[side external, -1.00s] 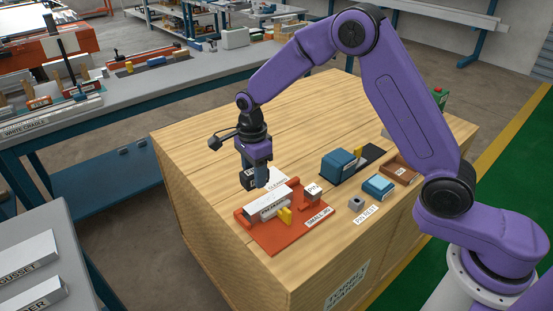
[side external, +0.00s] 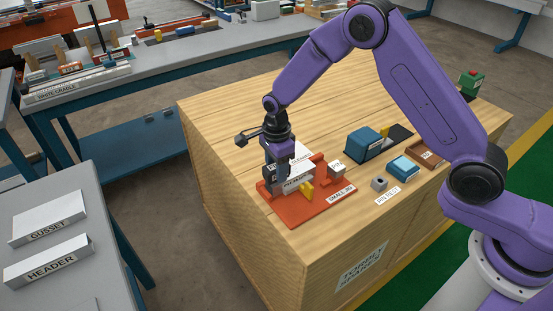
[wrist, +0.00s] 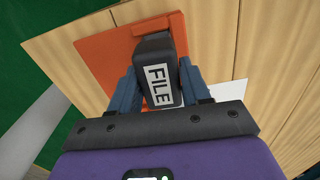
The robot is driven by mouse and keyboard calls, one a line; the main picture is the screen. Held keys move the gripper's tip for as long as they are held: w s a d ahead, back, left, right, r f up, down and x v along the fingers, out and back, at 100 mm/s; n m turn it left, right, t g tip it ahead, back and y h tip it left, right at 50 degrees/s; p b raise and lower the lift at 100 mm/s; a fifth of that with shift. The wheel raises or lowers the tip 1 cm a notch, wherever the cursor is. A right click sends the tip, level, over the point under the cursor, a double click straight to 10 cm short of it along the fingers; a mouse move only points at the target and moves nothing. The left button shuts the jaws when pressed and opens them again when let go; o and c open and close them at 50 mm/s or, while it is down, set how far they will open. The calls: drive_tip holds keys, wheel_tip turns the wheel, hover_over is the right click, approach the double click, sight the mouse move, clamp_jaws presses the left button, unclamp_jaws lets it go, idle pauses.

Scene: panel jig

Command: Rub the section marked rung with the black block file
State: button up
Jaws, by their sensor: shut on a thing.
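My gripper (side external: 280,178) is shut on the black block file (wrist: 158,72), which carries a white FILE label in the wrist view. In the side view the file (side external: 270,171) is at the left end of a pale block (side external: 298,183) in the orange small jig (side external: 300,214). The pale block has a label too small to read surely as rung. The file is low, at or just over this block; I cannot tell whether they touch. In the wrist view the orange jig (wrist: 108,62) lies beneath the file, and the file hides the pale block.
A yellow piece (side external: 306,193) stands at the pale block's front. A grey pin rest (side external: 379,183), blue blocks (side external: 404,167) and a brown tray (side external: 427,157) are further right. The wooden top's back left is clear.

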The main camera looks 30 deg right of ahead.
sight(306, 165)
drive_tip(key=shift+d+f, duration=0.2)
drive_tip(key=shift+f, duration=0.2)
drive_tip(key=shift+d+f, duration=0.25)
drive_tip(key=shift+d, duration=0.6)
drive_tip(key=shift+c, duration=0.5)
drive_tip(key=shift+d+r, duration=0.1)
drive_tip(key=shift+d, duration=4)
drive_tip(key=shift+a, duration=5.2)
drive_tip(key=shift+r, duration=4.15)
